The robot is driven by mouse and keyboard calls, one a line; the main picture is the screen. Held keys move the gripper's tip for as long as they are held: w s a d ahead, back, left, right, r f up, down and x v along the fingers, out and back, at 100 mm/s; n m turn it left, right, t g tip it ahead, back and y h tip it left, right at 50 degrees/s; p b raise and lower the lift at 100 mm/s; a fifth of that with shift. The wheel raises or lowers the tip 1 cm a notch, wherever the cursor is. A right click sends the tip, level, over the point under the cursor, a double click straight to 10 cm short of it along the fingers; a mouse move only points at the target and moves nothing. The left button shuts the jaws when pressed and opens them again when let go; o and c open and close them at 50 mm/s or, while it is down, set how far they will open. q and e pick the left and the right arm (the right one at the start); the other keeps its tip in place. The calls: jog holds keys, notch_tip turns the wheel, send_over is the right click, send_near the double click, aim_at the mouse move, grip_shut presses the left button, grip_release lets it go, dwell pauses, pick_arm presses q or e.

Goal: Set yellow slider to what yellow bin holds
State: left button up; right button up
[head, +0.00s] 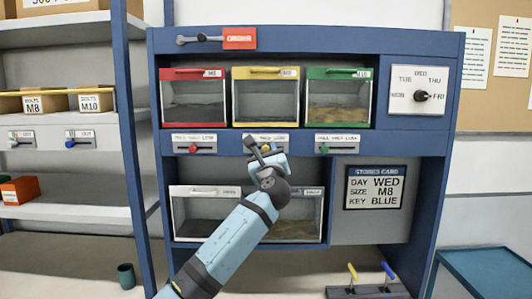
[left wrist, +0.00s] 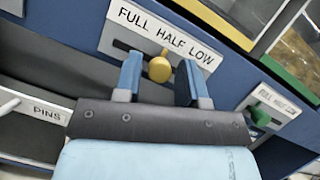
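The yellow bin (head: 265,100) sits in the middle of the upper row, with a yellow top rim and a clear front. Its front looks mostly empty and grey, with at most a thin layer low down; the exact level is hard to tell. Below it is the yellow slider, whose round yellow knob (left wrist: 159,69) sits roughly under HALF on the FULL HALF LOW label (left wrist: 165,36). My left gripper (head: 252,146) is at this slider and covers part of it in the head view. In the left wrist view its two blue fingers are apart, one on either side of the knob, with visible gaps.
The red bin (head: 193,100) and green bin (head: 340,100) flank the yellow one, with a red knob (head: 193,148) and a green knob (head: 324,149) below. A day dial (head: 422,96) and stores card (head: 375,187) are on the right. Lower bins stand beneath my gripper.

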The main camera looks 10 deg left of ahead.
pick_arm(q)
grip_shut()
jog(key=shift+w+d+b, duration=0.2)
jog(key=shift+w+d, duration=0.05)
jog(key=shift+d, duration=0.85)
jog(key=shift+w+d+b, duration=0.15)
jog(key=shift+w+d, duration=0.05)
jog(key=shift+d, duration=0.9)
jog(key=shift+a, duration=0.1)
jog(key=shift+c, duration=0.7)
grip_release()
jog(key=o, duration=0.4)
jog(key=shift+c, duration=0.2)
jog(key=shift+o, duration=0.4)
jog(key=shift+d, duration=0.25)
jog(key=shift+a+f, duration=0.1)
